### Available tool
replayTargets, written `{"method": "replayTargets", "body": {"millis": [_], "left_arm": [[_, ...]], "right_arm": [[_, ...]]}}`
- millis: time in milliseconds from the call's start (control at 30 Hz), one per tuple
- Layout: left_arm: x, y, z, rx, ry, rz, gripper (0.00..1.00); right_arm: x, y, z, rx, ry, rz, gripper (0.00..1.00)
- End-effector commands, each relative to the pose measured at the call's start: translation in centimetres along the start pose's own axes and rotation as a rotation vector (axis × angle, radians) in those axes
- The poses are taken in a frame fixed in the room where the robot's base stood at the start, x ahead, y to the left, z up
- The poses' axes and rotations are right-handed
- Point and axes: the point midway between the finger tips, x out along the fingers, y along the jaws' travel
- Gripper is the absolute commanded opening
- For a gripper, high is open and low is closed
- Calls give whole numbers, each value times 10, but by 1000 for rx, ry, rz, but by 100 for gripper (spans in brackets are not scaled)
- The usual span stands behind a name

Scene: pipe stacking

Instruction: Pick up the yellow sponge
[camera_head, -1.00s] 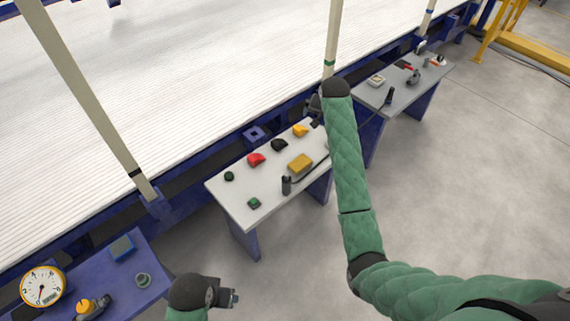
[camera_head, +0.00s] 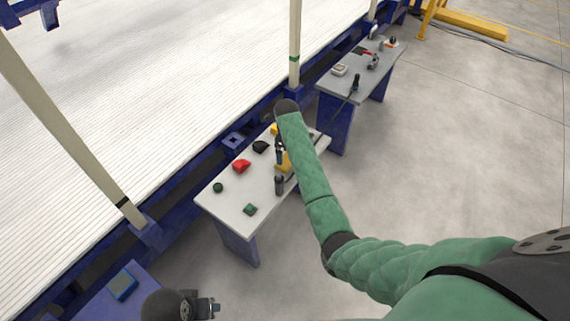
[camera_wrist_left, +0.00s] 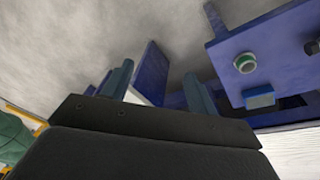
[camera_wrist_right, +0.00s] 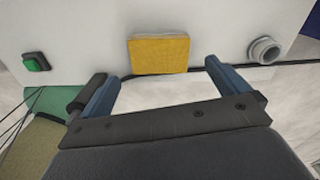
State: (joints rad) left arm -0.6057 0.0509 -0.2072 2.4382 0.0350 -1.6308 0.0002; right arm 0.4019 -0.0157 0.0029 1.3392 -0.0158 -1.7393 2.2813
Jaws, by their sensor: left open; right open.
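The yellow sponge (camera_wrist_right: 158,54) lies flat on the light table, a rectangular block seen whole in the right wrist view. My right gripper (camera_head: 280,151) is over the table at the sponge. In the right wrist view its open fingers (camera_wrist_right: 155,78) frame the sponge's near side, with nothing between them; the exact height gap cannot be told. My left gripper (camera_head: 212,309) is open and empty at the bottom of the head view, near the blue table, with its fingers (camera_wrist_left: 158,85) apart.
On the light table (camera_head: 225,205) are a red piece (camera_head: 241,166), a black piece (camera_head: 260,146), a dark upright cylinder (camera_head: 280,185) and a green-topped button (camera_head: 250,209). A grey table (camera_head: 388,62) with tools stands farther back.

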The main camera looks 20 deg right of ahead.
Motion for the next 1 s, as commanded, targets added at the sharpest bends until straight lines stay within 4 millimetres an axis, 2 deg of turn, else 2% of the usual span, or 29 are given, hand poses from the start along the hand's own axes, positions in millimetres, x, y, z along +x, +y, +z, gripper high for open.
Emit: {"method": "replayTargets", "body": {"millis": [133,333,667,800,1000], "left_arm": [[0,0,0,0,-2,0,59],[-1,-1,0,-1,-4,-2,59],[-11,-5,2,-7,-20,-13,59],[-21,-10,5,-15,-40,-24,59],[-24,-12,8,-18,-54,-30,59]], "right_arm": [[0,0,0,141,2,2,100],[6,0,-1,202,3,2,100],[35,1,-2,199,4,2,100],[54,0,-3,199,5,2,100],[75,1,-2,198,3,1,100]]}}
